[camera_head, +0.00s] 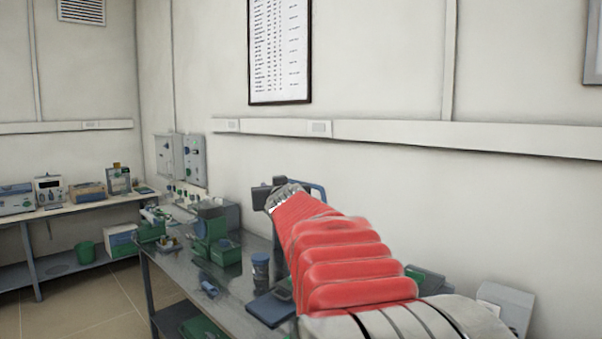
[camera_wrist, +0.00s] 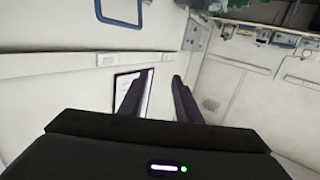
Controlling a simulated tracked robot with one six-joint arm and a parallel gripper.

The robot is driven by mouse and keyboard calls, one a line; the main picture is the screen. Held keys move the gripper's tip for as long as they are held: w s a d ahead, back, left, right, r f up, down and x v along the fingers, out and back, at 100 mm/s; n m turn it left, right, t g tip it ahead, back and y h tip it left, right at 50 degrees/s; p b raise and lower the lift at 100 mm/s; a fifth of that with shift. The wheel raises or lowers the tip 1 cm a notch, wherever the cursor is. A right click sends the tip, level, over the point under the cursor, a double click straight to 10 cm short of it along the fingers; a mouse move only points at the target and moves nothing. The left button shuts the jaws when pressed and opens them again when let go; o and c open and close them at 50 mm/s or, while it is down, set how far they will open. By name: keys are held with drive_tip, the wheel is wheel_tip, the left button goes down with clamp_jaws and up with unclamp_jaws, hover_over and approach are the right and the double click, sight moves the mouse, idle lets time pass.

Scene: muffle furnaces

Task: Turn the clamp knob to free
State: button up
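I cannot pick out the clamp knob for certain in either view. Small green and grey devices (camera_head: 213,232) stand on the bench (camera_head: 238,285) in the head view, too small to show a knob clearly. My gripper (camera_head: 264,194) is raised above the bench at the end of my red-sleeved arm. In the wrist view its two dark fingers (camera_wrist: 156,84) stand apart with nothing between them, with the wall behind. The arm hides part of the bench.
A blue-grey cylinder (camera_head: 260,268) and a dark blue flat item (camera_head: 270,307) lie on the bench near the arm. Grey wall boxes (camera_head: 181,157) hang at the back corner. A side bench (camera_head: 75,207) holds several instruments. Floor (camera_head: 95,308) shows between the benches.

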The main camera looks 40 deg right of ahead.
drive_tip(key=s+a+f+n+g+y, duration=0.2)
drive_tip(key=s+a+f+g+y, duration=0.1)
drive_tip(key=s+a+f, duration=0.6)
drive_tip(key=s+a+f+n+g+y, duration=0.2)
drive_tip(key=s+a+f, duration=0.8)
drive_tip(key=a, duration=0.7)
drive_tip(key=s+a+f+n+g+y, duration=0.2)
drive_tip(key=s+a+f+g+y, duration=0.2)
drive_tip(key=s+a+f, duration=0.6)
drive_tip(key=a, duration=0.3)
drive_tip(key=shift+s+f, duration=0.25)
drive_tip(key=shift+o, duration=0.2)
